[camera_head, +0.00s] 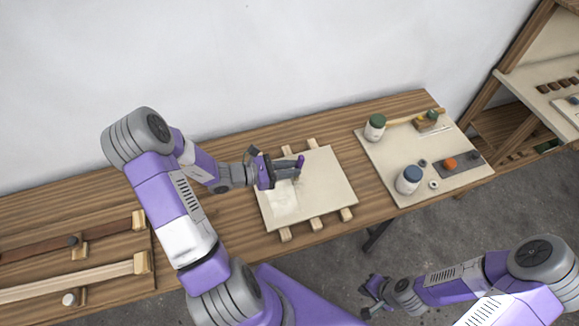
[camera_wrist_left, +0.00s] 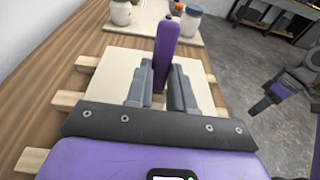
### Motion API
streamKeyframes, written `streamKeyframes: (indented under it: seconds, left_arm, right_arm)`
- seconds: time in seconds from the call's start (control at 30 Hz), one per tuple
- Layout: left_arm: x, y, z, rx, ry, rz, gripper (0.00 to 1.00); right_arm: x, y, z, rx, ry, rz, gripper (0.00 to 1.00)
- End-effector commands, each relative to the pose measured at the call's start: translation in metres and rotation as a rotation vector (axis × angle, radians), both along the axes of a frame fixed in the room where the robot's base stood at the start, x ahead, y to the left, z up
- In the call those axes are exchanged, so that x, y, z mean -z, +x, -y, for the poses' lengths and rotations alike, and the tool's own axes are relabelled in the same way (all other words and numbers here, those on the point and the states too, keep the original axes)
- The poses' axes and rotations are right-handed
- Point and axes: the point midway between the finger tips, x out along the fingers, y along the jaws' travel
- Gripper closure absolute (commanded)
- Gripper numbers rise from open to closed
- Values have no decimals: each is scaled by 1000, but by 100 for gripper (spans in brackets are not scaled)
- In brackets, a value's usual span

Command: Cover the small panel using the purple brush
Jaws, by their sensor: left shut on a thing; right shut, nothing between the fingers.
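The small panel (camera_head: 325,185) is a pale square board lying on wooden battens on the workbench; it also shows in the left wrist view (camera_wrist_left: 125,65). A whiter patch (camera_head: 283,203) covers part of its left side. My left gripper (camera_head: 290,168) is over the panel's upper left part, shut on the purple brush (camera_head: 301,160). The purple handle (camera_wrist_left: 166,50) stands up between the fingers in the left wrist view. The bristles are hidden, so I cannot tell whether they touch the panel. My right gripper (camera_head: 370,295) is shut and empty, off the bench's front edge.
A pale board (camera_head: 395,180) right of the panel holds a green-lidded jar (camera_head: 375,127), a blue-topped jar (camera_head: 409,180) and a dark strip with an orange item (camera_head: 450,164). Long wooden strips (camera_head: 70,280) lie at the left. A shelf (camera_head: 545,75) stands at the right.

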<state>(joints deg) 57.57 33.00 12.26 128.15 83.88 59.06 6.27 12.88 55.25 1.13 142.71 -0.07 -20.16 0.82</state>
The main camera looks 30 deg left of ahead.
Motion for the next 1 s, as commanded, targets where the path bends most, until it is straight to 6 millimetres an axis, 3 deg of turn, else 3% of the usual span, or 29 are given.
streamKeyframes:
  seconds: [1.0]
  left_arm:
    - [13,-1,1,0,1,1,100]
  right_arm:
    - [10,0,0,0,0,0,100]
